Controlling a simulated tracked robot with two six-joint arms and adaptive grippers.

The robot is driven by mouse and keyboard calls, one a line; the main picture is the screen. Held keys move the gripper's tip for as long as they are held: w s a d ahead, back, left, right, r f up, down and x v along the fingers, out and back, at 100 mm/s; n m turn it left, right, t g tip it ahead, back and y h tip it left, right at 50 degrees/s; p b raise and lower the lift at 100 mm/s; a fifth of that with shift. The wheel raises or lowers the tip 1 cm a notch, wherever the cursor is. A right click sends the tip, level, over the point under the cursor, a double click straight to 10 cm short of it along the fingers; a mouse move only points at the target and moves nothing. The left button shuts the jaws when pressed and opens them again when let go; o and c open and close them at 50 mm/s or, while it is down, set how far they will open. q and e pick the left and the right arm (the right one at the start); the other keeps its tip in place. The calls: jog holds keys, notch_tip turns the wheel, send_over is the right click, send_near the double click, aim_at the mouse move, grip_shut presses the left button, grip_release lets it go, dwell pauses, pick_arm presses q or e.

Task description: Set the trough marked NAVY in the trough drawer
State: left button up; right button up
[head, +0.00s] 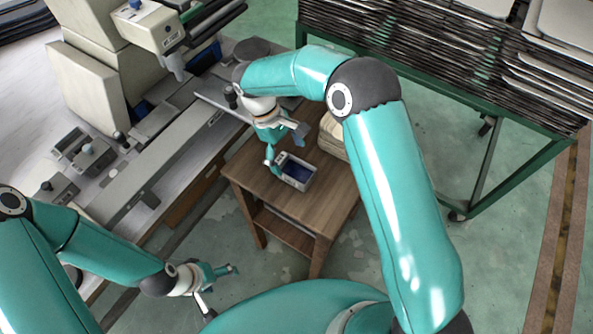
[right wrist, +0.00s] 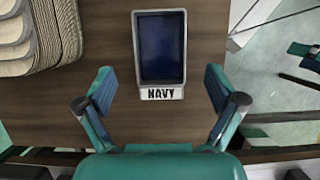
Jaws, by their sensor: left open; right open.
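The trough marked NAVY (right wrist: 160,48) is a grey rectangular tray with a dark blue inside and a white label at its near end. It lies on a small wooden table, and it also shows in the head view (head: 297,172). My right gripper (head: 284,147) is open above the table beside the trough. In the right wrist view its fingers (right wrist: 159,82) stand apart on either side of the label end, not touching it. My left gripper (head: 222,288) is open and empty, low at the lower left. I cannot make out a trough drawer.
The wooden table (head: 241,176) has a lower shelf. A stack of beige trays (right wrist: 27,45) lies beside the trough. A long machine bench (head: 150,180) runs along the left. A green-framed rack of dark sheets (head: 440,60) stands at the back right. Floor is clear right of the table.

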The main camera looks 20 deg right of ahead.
aim_at(299, 176)
jog(key=shift+p+x, duration=0.4)
jog(key=shift+x, duration=2.55)
jog(key=c, duration=1.5)
jog(key=shift+w, duration=0.1)
jog(key=shift+c, duration=0.6)
